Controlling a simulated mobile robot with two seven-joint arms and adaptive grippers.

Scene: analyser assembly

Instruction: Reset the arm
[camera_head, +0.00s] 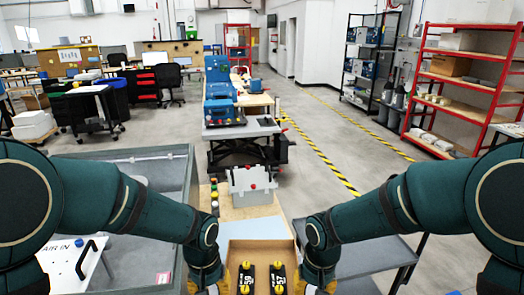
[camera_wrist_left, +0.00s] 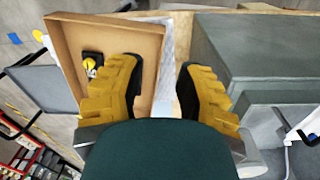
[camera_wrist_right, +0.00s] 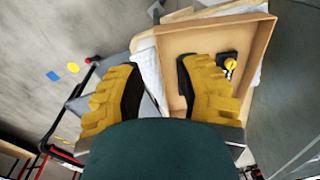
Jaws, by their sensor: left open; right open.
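My two dark green arms reach in from both sides of the head view. My left gripper (camera_head: 207,287) is at the bottom, by the left side of a shallow brown box (camera_head: 262,244). My right gripper (camera_head: 317,287) is by the box's right side. Both have yellow fingers, spread apart with nothing between them in the left wrist view (camera_wrist_left: 158,85) and the right wrist view (camera_wrist_right: 163,85). Two black parts with yellow knobs, a left one (camera_head: 247,277) and a right one (camera_head: 278,277), lie in the box, apart from the fingers.
A grey bin (camera_head: 180,165) stands at left, with a white panel (camera_head: 75,270) at its near end. A light grey box with red knobs (camera_head: 253,188) and a column of coloured buttons (camera_head: 214,196) stand beyond the brown box. A grey shelf (camera_head: 375,258) is at right.

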